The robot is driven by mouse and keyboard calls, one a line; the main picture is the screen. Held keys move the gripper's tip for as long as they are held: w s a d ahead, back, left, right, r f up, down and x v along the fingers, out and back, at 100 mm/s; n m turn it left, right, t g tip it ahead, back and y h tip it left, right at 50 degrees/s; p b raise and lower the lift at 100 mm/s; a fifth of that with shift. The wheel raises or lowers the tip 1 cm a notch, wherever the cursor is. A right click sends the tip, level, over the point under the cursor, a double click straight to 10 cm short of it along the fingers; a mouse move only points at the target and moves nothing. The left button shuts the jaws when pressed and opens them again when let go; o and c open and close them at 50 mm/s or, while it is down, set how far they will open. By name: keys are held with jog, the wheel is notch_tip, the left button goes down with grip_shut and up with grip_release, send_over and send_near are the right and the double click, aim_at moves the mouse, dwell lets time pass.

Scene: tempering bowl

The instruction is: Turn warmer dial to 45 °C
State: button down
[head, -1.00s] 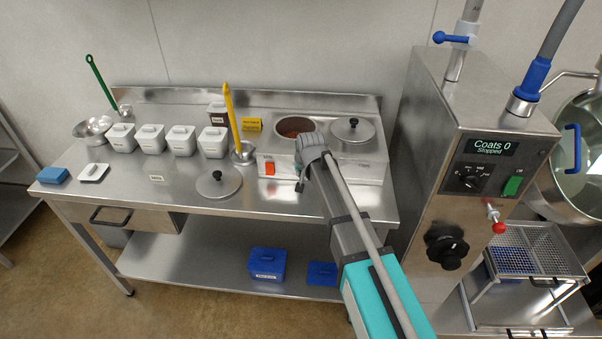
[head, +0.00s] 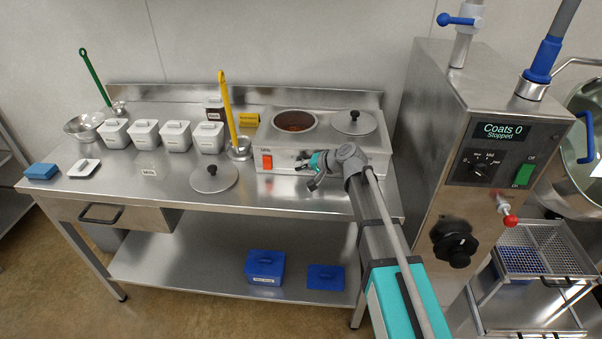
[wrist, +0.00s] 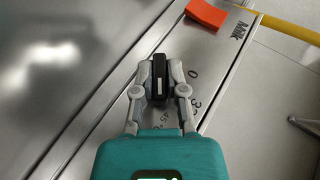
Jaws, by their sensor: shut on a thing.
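The warmer (head: 340,155) is a steel box on the bench, with an open well of brown contents and a lidded well. I cannot tell which mark the knob points at. My gripper (wrist: 160,72) is shut on the dial, a finger on each side. In the head view my gripper (head: 313,170) is at the warmer's front and mostly hides the dial.
An orange-red switch (wrist: 206,14) sits near the dial, next to the word Milk. A loose lid (head: 213,178) lies on the bench to the left. A yellow-handled ladle (head: 228,110) stands beside the warmer. The coating machine (head: 480,130) stands close on the right.

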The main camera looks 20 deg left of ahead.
jog(key=shift+w+y+b, duration=0.3)
jog(key=shift+y+b, duration=0.15)
jog(key=shift+y, duration=0.05)
jog(key=shift+a+r, duration=0.1)
jog(key=c, duration=0.7)
grip_release()
jog(key=shift+s, duration=0.25)
